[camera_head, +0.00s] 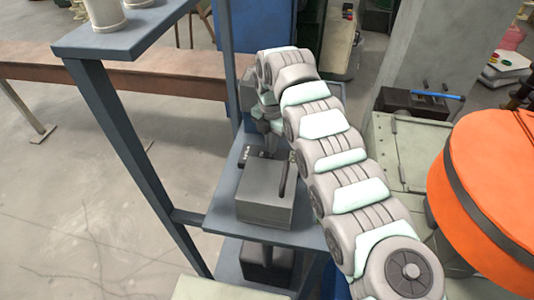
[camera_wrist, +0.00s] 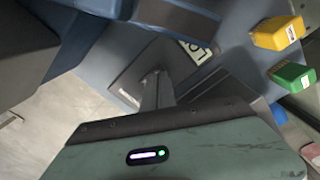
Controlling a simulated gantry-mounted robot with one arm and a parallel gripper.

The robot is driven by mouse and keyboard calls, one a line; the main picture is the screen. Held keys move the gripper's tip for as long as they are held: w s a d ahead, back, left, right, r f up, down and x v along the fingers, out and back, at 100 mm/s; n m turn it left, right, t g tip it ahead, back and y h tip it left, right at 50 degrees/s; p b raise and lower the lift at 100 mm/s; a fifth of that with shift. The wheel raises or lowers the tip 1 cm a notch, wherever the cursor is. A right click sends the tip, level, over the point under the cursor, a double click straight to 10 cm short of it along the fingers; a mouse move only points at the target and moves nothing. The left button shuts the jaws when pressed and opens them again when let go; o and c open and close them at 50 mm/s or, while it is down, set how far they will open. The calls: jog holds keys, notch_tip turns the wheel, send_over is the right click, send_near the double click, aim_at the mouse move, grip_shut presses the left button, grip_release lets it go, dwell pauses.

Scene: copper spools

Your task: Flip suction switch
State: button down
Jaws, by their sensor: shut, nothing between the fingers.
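My gripper (camera_head: 265,140) reaches down over a blue-grey shelf (camera_head: 219,217) in the head view, behind a grey box. In the wrist view my gripper (camera_wrist: 151,77) is shut, its fingers together and empty, in front of a grey plate with a white marked label (camera_wrist: 196,51). I cannot tell whether the fingers touch that plate. I cannot make out the suction switch for certain in either view. My arm hides part of the area around the gripper in the head view.
The grey box (camera_head: 262,200) with a dark upright bar stands on the shelf beside a small dark block (camera_head: 245,156). A yellow piece (camera_wrist: 278,33) and a green piece (camera_wrist: 292,76) are at the right in the wrist view. A large orange drum (camera_head: 490,185) stands right of my arm.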

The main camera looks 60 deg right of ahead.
jog(key=shift+f+b, duration=0.55)
jog(key=shift+f, duration=0.45)
dwell(0.3)
jog(key=shift+r, duration=3.5)
jog(key=shift+w, duration=0.1)
